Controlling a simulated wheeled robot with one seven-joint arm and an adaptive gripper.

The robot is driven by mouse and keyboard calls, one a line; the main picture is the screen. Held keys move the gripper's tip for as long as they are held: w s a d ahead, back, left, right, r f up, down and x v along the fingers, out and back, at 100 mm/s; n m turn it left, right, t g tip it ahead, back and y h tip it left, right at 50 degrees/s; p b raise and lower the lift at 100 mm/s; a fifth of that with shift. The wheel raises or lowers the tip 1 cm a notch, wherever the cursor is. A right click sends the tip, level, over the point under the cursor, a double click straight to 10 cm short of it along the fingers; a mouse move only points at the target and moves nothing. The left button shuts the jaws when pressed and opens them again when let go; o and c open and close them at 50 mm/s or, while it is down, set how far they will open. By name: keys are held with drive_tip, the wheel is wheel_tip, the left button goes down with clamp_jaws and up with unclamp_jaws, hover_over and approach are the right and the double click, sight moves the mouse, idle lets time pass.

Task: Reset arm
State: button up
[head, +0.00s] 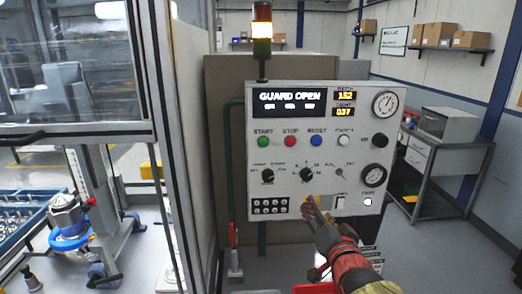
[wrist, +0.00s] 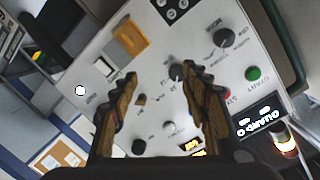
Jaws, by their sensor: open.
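My gripper (head: 318,212) is open and empty in front of the lower part of a white control panel (head: 222,110). In the wrist view its two fingers (wrist: 163,78) stand apart, with the panel face behind them. The panel display (head: 290,101) reads GUARD OPEN. A green start button (head: 263,141), a red stop button (head: 290,141) and a blue reset button (head: 316,141) sit in a row below it. An orange plate (wrist: 130,40) lies on the panel beyond the fingertips.
A signal tower (head: 262,30) with a lit middle section stands above the panel. A glazed machine enclosure (head: 75,65) is on the left, with a blue-ringed housing (head: 70,232) and a blue tray (head: 28,225) of parts. A metal bench (head: 430,165) stands at right; floor between is open.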

drive_tip(key=s+f+n+g, duration=0.2)
drive_tip(key=s+f+g, duration=0.2)
drive_tip(key=f, duration=0.4)
drive_tip(key=s+f+n+g, duration=0.2)
drive_tip(key=s+f+g, duration=0.1)
drive_tip(key=s, duration=0.4)
drive_tip(key=s+f+n+g, duration=0.2)
drive_tip(key=s+f+g, duration=0.1)
drive_tip(key=s, duration=0.5)
drive_tip(key=s+r+n, duration=0.1)
drive_tip(key=s+r, duration=0.3)
drive_tip(key=s, duration=0.5)
drive_tip(key=shift+s+a+n+g, duration=0.25)
drive_tip(key=shift+s+n+g, duration=0.05)
drive_tip(key=shift+g, duration=0.1)
